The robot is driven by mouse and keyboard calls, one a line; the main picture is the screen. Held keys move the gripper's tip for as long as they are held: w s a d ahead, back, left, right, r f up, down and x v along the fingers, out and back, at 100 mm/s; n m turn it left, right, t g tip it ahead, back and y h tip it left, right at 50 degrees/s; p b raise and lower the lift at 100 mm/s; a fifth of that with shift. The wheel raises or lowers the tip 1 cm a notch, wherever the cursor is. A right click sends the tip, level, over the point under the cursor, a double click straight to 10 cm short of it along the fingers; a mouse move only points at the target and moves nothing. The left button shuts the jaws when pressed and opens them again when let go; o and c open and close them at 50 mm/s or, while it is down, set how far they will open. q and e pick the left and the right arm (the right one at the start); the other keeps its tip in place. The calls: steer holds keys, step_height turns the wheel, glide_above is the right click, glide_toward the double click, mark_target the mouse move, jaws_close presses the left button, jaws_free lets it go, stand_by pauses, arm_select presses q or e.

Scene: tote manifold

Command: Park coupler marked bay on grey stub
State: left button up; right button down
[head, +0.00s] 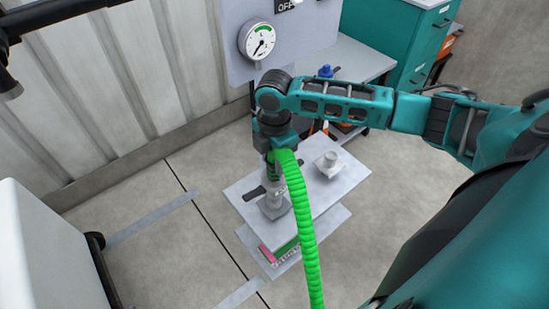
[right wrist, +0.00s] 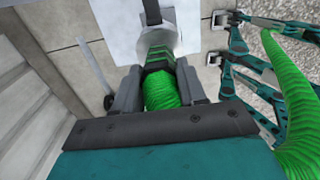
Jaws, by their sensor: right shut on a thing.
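In the head view my right gripper (head: 274,152) points down over the small grey-topped stand. It is shut on the green-ribbed coupler, which also shows between the fingers in the right wrist view (right wrist: 160,90), with dark and green bands at its far end. A long green hose (head: 301,220) hangs from the held end. Below the gripper is a grey stub (head: 275,203) on a square base, in line with the coupler; whether they are joined I cannot tell. A second grey stub (head: 329,161) stands free at the right. No bay marking is readable.
The stand's grey top (head: 240,186) has a black handle (head: 255,193) beside the near stub. A pressure gauge (head: 257,41) is on the back panel. A teal cabinet (head: 408,40) stands at the back right. Concrete floor (head: 180,250) is open at the left.

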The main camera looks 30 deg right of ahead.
mark_target(274, 179)
steer(key=shift+f+b, duration=0.7)
steer(key=shift+f, duration=0.8)
steer(key=shift+f+b, duration=0.45)
steer(key=shift+f, duration=0.7)
arm_select(q)
steer(key=shift+w+d+f+h+b, duration=0.3)
steer(key=shift+w+d+f+b, duration=0.25)
steer(key=shift+d+f, duration=0.15)
arm_select(e)
steer(key=shift+f, duration=1.5)
steer(key=c, duration=0.6)
jaws_free()
steer(key=shift+o, duration=0.2)
